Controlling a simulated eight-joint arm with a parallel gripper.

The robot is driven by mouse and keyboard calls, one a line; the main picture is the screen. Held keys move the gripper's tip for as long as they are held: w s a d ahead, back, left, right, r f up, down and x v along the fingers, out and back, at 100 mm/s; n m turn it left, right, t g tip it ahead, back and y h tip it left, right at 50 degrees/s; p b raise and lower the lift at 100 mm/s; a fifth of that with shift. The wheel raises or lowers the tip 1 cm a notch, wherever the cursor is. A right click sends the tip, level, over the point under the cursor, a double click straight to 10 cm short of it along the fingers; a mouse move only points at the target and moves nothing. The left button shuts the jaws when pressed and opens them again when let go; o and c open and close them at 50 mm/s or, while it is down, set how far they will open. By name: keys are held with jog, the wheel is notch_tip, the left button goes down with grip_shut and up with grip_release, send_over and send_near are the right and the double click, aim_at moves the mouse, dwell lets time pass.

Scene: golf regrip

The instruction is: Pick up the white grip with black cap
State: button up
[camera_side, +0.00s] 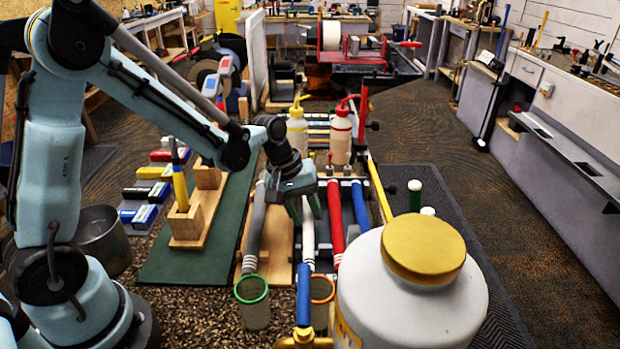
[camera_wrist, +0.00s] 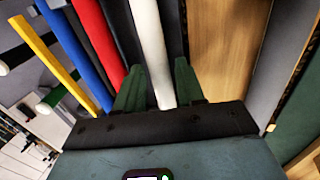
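The white grip (camera_side: 308,240) lies lengthwise in the rack between a grey grip and a red grip. It also shows in the wrist view (camera_wrist: 150,45), running down between my fingers. I cannot make out its black cap in either view. My gripper (camera_side: 304,208) points down over the white grip. In the wrist view my gripper (camera_wrist: 158,72) is open, with one green finger on each side of the white grip. The fingers look apart from it, and how deep they reach around it is unclear.
The red grip (camera_side: 335,215), blue grip (camera_side: 360,205) and yellow grip (camera_side: 379,190) lie to the right; the grey grip (camera_side: 255,225) lies to the left. A large white jar with a gold lid (camera_side: 423,245) stands at the front right. Squeeze bottles (camera_side: 340,135) stand behind.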

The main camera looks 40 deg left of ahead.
grip_shut()
jog(key=shift+r, duration=0.1)
dwell(0.3)
